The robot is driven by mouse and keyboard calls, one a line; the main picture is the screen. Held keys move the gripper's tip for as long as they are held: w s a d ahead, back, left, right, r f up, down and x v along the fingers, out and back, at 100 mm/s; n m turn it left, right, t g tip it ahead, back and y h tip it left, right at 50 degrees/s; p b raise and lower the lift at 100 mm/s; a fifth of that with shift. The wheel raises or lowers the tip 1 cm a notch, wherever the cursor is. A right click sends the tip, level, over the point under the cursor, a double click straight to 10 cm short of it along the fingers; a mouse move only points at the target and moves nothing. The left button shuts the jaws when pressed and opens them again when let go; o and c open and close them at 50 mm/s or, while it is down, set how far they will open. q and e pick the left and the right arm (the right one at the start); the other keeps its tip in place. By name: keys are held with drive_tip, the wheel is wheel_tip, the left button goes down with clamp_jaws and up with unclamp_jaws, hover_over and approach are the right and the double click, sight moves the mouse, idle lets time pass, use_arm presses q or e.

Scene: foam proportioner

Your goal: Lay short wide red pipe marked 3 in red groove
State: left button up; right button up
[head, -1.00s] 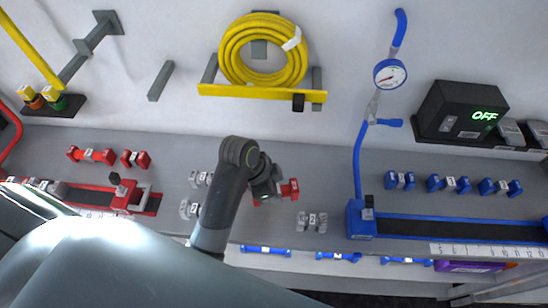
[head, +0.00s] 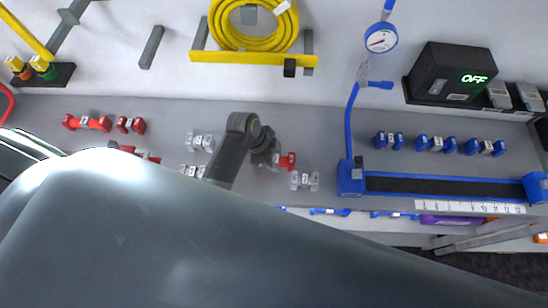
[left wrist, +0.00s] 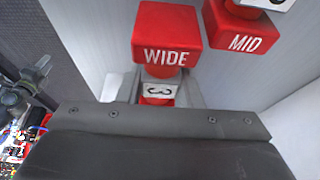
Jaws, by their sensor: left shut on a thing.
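A short red pipe (head: 288,160) is held in my left gripper (head: 270,159), over the grey bench. In the left wrist view its end block, marked WIDE (left wrist: 166,38), stands out beyond the jaws, and its white label 3 (left wrist: 159,89) lies between them. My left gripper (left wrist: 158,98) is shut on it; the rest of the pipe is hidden. My right gripper is not in view.
Two red pipes (head: 87,122) (head: 131,125) lie at the back left. Grey pipes (head: 200,142) (head: 304,181) lie on both sides of my left gripper. A blue rail (head: 440,187) and blue pipes (head: 436,144) occupy the right. A red block marked MID (left wrist: 246,28) shows in the left wrist view.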

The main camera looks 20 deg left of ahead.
use_arm(q)
drive_tip(key=shift+f, duration=0.45)
drive_tip(key=shift+f, duration=0.2)
drive_tip(key=o, duration=1.1)
drive_tip(key=shift+r, duration=0.1)
